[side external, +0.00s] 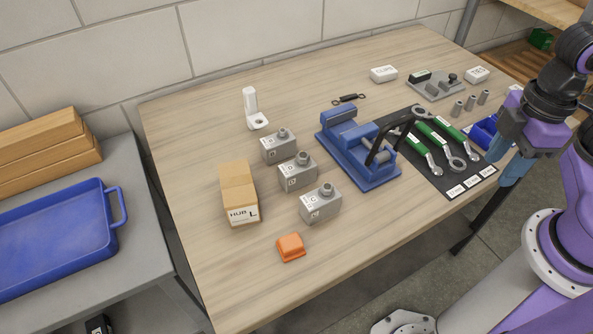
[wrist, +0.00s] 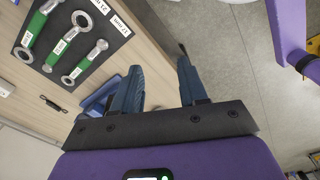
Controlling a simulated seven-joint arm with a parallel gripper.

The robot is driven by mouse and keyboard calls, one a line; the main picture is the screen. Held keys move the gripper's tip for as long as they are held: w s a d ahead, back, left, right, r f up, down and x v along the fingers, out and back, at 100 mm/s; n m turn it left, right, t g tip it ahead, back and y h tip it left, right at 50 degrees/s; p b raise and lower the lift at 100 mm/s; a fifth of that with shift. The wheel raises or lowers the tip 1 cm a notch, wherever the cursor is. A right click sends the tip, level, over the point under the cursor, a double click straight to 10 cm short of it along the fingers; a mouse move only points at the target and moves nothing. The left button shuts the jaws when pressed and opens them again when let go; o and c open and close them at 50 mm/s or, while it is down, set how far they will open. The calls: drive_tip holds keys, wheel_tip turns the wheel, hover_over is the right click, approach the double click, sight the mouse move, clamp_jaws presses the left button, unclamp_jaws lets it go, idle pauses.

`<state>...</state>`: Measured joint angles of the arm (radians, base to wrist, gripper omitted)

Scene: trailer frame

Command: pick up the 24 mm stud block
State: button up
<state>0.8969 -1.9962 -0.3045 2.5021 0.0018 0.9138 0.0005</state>
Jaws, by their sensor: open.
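Three grey stud blocks, each with a round stud on top, stand in a row on the table in the side external view: a back one (side external: 279,148), a middle one (side external: 298,172) and a front one (side external: 321,204). Their labels are too small to read, so I cannot tell which is the 24 mm one. My gripper (side external: 510,172) is at the table's right edge, far right of the blocks. In the wrist view my gripper (wrist: 160,88) has its two blue fingers apart, with nothing between them. No stud block shows there.
A blue vise-like fixture (side external: 345,160) stands right of the blocks. A dark mat (side external: 420,180) holds green-handled wrenches. A cardboard box (side external: 238,190) is left of the blocks, an orange piece (side external: 291,247) in front. A white stand (side external: 252,110) is behind. The front table area is clear.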

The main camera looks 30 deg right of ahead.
idle(0.3)
drive_tip(key=o, duration=1.1)
drive_tip(key=a+f+m+y, duration=0.2)
drive_tip(key=a+y, duration=0.1)
drive_tip(key=a, duration=0.7)
drive_tip(key=a+f+m+y, duration=0.2)
drive_tip(key=a+y, duration=0.1)
drive_tip(key=a, duration=0.7)
drive_tip(key=m+t+h, duration=0.4)
drive_tip(key=m+t, duration=0.2)
drive_tip(key=t, duration=0.6)
approach(301, 161)
drive_tip(key=x, duration=0.5)
drive_tip(key=shift+w+a+f, duration=0.1)
drive_tip(key=shift+a+f, duration=0.05)
drive_tip(key=shift+f, duration=0.25)
drive_tip(key=shift+r+x, duration=0.15)
drive_tip(key=shift+x, duration=1.2)
drive_tip(key=shift+r+x, duration=0.15)
drive_tip(key=shift+x, duration=1.2)
